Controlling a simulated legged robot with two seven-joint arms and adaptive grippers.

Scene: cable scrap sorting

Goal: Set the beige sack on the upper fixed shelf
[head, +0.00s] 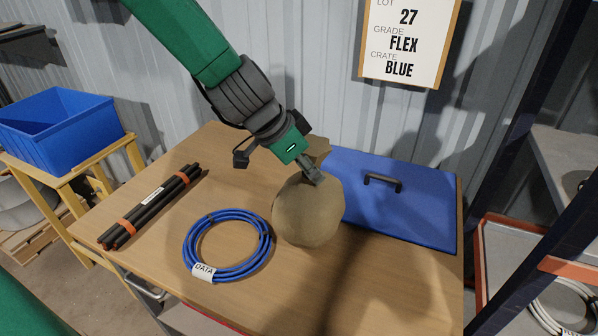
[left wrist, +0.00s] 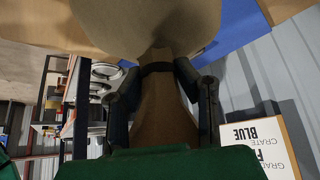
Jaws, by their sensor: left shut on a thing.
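The beige sack (head: 308,212) is a round, full bag with a narrow tied neck, over the middle of the wooden table (head: 390,290). My left gripper (head: 312,172) is shut on its neck from above. In the left wrist view the sack (left wrist: 150,22) fills the top, and its neck with a dark tie runs between the fingers of my left gripper (left wrist: 160,90). I cannot tell whether the sack's bottom touches the table. A grey shelf (head: 565,150) of a dark-framed rack stands at the right edge, mostly cut off. My right gripper is not in view.
A blue cable coil (head: 190,248) lies left of the sack, with a bundle of black rods (head: 150,207) beyond it. A blue lid (head: 425,220) with a handle lies right. A blue crate (head: 60,130) stands far left. An orange-edged lower shelf (head: 500,262) holds a white coil.

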